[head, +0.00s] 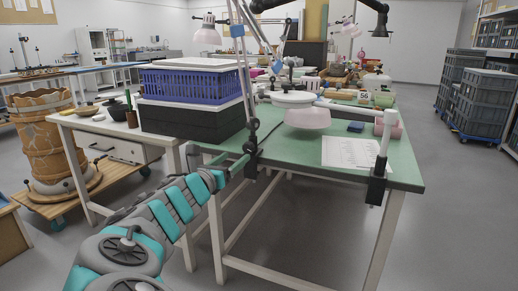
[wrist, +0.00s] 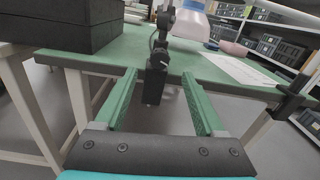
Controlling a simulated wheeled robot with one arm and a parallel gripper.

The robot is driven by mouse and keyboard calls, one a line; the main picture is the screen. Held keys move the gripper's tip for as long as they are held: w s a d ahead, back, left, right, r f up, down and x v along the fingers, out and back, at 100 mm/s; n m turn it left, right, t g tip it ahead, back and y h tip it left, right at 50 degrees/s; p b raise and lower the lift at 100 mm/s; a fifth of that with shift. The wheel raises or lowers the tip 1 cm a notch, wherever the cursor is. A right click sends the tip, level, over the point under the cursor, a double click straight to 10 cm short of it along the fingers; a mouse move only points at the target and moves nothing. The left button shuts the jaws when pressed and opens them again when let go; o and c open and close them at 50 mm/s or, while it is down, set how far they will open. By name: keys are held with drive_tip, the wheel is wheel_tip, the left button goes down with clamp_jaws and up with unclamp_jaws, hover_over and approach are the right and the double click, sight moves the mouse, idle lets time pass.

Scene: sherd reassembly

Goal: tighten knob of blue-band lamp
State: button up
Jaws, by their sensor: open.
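The blue-band lamp has a grey jointed arm rising from the table edge, with a blue band (head: 237,31) high on it and a pale pink shade (head: 208,33). Its black clamp (head: 251,150) grips the front edge of the green table. In the wrist view the clamp (wrist: 156,72) appears between and beyond my fingertips, with a narrow screw part (wrist: 151,98) hanging below; the knob is not clearly distinguishable. My gripper (head: 238,168) is open, with its green fingers (wrist: 159,76) pointing at the clamp. I cannot tell whether either finger touches it.
A second lamp clamp (head: 376,187) with a white arm sits at the table's right corner. A paper sheet (head: 356,153) lies on the green table (head: 270,143). Black boxes (head: 190,122) under a blue crate (head: 192,83) stand left of the lamp.

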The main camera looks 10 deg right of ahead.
sight(247, 149)
drive_tip(key=shift+x, duration=3.8)
drive_tip(key=shift+f, duration=0.1)
clamp_jaws()
